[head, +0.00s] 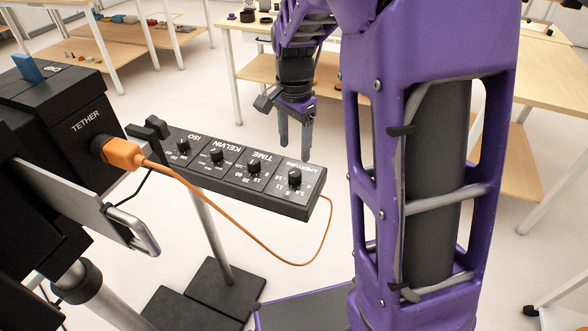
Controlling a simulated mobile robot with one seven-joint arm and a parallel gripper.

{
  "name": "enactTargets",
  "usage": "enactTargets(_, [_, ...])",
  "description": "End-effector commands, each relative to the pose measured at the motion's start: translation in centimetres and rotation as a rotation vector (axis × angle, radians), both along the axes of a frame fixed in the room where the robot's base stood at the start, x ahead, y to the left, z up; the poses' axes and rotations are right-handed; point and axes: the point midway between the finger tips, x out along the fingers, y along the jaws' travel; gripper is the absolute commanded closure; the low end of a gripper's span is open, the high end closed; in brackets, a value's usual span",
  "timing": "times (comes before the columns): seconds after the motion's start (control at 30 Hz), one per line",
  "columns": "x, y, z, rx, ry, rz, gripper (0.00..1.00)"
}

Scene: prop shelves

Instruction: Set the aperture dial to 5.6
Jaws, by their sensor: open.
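The aperture dial (295,177) is a small black knob at the right end of a black control panel (285,204). White numbers are printed around it; its exact setting is too small to read. The time dial (254,166), kelvin dial (217,155) and ISO dial (183,145) sit in a row to its left. My gripper (296,140) hangs behind the panel, above and beyond the aperture dial in the picture. Its two grey fingers point down, and it is open and apart from the dials. Nothing shows between the fingers.
A black camera rig with a tether port and orange plug (122,153) stands at the left. Its orange cable (232,222) loops below the panel. A stand pole (208,232) holds the panel. Wooden tables (262,70) stand behind; floor between is clear.

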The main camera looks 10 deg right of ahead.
Motion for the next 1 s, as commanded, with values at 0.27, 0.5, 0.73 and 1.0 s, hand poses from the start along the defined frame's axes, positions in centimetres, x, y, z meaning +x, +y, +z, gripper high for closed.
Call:
enactTargets(0.27, [-0.1,0.0,-5.6,0.000,0.002,-0.001,0.30])
enactTargets(0.5, [0.0,0.0,-7.5,0.000,-0.001,0.000,0.30])
enactTargets(0.73, [0.0,0.0,-7.7,0.000,-0.002,0.000,0.30])
enactTargets(1.0, [0.0,0.0,-7.6,0.000,-0.002,0.000,0.66])
